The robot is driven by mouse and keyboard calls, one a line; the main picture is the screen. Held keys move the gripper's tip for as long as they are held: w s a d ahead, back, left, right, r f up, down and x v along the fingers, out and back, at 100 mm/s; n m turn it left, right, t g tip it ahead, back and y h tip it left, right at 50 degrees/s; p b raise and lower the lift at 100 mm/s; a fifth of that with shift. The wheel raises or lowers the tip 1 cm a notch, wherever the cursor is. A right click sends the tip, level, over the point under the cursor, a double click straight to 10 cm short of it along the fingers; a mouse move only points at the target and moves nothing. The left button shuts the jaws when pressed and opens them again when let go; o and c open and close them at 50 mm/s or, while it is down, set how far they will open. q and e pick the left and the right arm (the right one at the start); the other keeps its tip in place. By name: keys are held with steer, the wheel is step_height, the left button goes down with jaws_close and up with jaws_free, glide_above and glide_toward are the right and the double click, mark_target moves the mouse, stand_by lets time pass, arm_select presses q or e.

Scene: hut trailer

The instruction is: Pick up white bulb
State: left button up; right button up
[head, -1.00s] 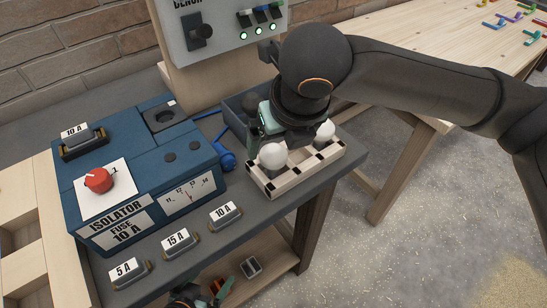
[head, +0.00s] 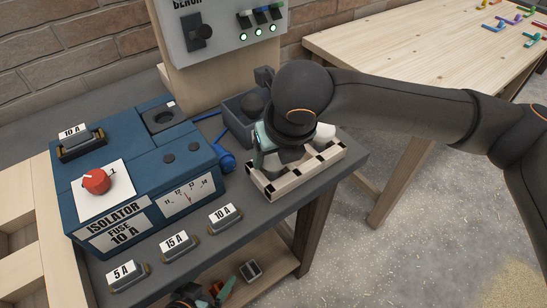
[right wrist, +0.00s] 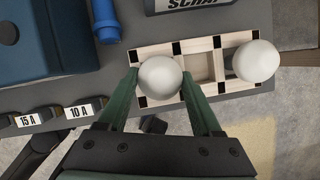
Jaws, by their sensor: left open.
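A white bulb (right wrist: 160,77) sits in the wooden rack (right wrist: 152,48), between the green fingers of my right gripper (right wrist: 160,80). The fingers lie along both its sides; I cannot tell whether they press on it. In the head view my right gripper (head: 268,157) is low over the left end of the rack and mostly hides this bulb. A second white bulb (right wrist: 256,61) sits at the rack's other end; it also shows in the head view (head: 324,133). My left gripper (head: 203,297) is open at the bottom edge, partly cut off.
The blue isolator box (head: 140,170) stands left of the rack, with a blue cylindrical object (head: 227,162) between them. Labelled fuses (head: 176,246) lie along the bench front. A dark scrap bin (head: 238,122) stands behind the rack. Middle rack cells look empty.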

steer(key=c, duration=0.5)
